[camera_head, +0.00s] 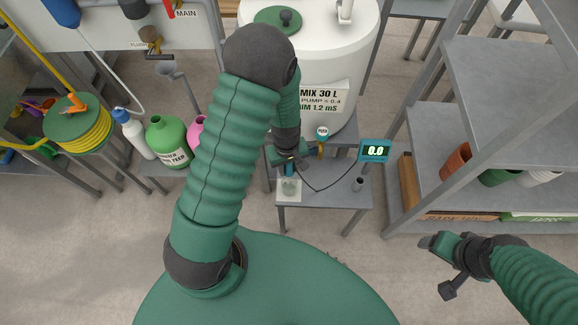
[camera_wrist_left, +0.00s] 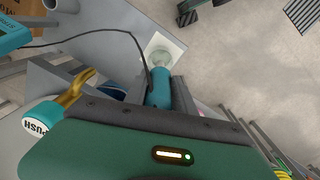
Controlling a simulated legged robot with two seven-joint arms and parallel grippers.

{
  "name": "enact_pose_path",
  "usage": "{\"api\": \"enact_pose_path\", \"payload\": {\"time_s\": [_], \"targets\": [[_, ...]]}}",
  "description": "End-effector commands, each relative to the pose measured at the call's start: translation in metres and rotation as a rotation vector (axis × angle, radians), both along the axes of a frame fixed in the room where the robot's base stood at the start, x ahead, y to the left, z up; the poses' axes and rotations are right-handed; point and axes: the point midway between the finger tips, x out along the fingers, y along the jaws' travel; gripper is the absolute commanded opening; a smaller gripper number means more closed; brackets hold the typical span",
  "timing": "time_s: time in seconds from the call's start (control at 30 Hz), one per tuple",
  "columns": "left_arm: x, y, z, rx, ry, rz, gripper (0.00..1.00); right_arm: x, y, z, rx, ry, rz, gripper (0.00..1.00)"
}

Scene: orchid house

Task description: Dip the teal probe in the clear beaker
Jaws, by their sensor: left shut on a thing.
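The teal probe (camera_wrist_left: 160,88) is in my left gripper (camera_wrist_left: 160,95), between its fingers, with a dark cable running from its top. In the head view my left gripper (camera_head: 289,160) holds it over the small grey table. The clear beaker (camera_head: 290,187) stands on a white square mat (camera_head: 283,197); the beaker also shows in the left wrist view (camera_wrist_left: 160,58), just beyond the probe's end. I cannot tell whether the probe tip is inside the beaker or above it. My right gripper (camera_head: 440,268) is open and empty at the lower right.
A teal meter (camera_head: 375,150) reading 0.0 stands at the table's right, with a grey holder cup (camera_head: 357,184) below it. A white mixing tank (camera_head: 318,60) with a brass push tap (camera_head: 321,140) stands behind. Shelves (camera_head: 500,90) are at right, bottles (camera_head: 166,140) at left.

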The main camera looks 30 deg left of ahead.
Motion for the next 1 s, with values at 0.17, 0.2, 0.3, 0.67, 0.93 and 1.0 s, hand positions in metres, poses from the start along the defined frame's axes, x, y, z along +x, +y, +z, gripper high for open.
{"api": "enact_pose_path", "payload": {"time_s": [0.17,0.2,0.3,0.67,0.93,1.0], "targets": [[0.0,0.0,-0.011,0.0,0.0,0.0,0.0,0.0,0.0,-0.007,0.0,0.0,0.0,0.73],[0.0,0.0,-0.013,0.0,0.0,0.0,0.0,0.0,0.0,-0.008,0.0,0.0,0.0,0.73],[0.0,0.0,-0.017,0.0,0.0,0.0,0.0,0.0,0.0,-0.011,0.0,0.0,0.0,0.73],[0.0,0.0,-0.026,0.0,0.0,0.0,0.0,0.0,0.0,-0.016,0.0,0.0,0.0,0.73],[0.0,0.0,-0.03,0.0,0.0,0.0,0.0,0.0,0.0,-0.019,0.0,0.0,0.0,0.73],[0.0,-0.001,-0.033,0.0,0.0,0.0,0.0,0.0,0.0,-0.021,0.0,0.0,0.0,0.73]]}}
